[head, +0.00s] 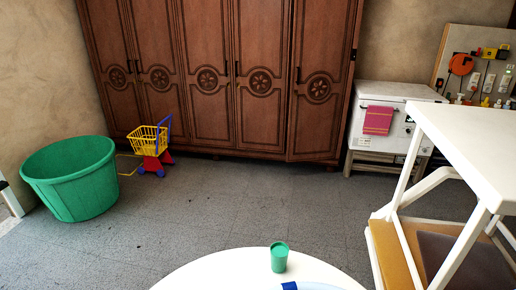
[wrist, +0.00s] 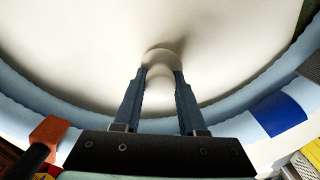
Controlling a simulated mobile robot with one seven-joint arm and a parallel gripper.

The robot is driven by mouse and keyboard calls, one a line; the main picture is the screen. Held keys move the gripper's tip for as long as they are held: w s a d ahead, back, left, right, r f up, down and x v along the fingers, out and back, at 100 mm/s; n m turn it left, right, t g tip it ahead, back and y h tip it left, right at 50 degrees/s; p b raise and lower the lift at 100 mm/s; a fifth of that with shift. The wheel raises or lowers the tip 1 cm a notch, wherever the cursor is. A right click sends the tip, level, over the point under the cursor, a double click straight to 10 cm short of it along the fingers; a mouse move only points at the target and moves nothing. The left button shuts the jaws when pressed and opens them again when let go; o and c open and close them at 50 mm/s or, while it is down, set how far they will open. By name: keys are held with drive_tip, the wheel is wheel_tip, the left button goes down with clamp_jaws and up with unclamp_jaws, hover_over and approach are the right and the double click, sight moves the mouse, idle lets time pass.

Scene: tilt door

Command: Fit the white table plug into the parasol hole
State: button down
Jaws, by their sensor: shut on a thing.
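In the wrist view my gripper (wrist: 160,76) is shut on the white table plug (wrist: 161,57), a small rounded piece between the two blue-grey fingertips. The plug is against or just above a broad white surface, with a dark shadow around it; I cannot tell whether it touches. The white round table (head: 215,272) shows at the bottom of the head view, cut off by the frame edge. The parasol hole is not visible in either view. My gripper does not show in the head view.
A green cup (head: 279,257) stands on the table near its far edge, beside a blue item (head: 290,286) partly cut off. In the wrist view, orange (wrist: 49,130) and blue (wrist: 279,114) items lie near the rim. A white frame structure (head: 470,135) stands at right.

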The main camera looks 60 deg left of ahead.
drive_tip(key=shift+f+b, duration=0.4)
drive_tip(key=shift+f, duration=0.15)
drive_tip(key=shift+c, duration=2)
unclamp_jaws()
wheel_tip(320, 180, up, 13)
drive_tip(key=p, duration=0.1)
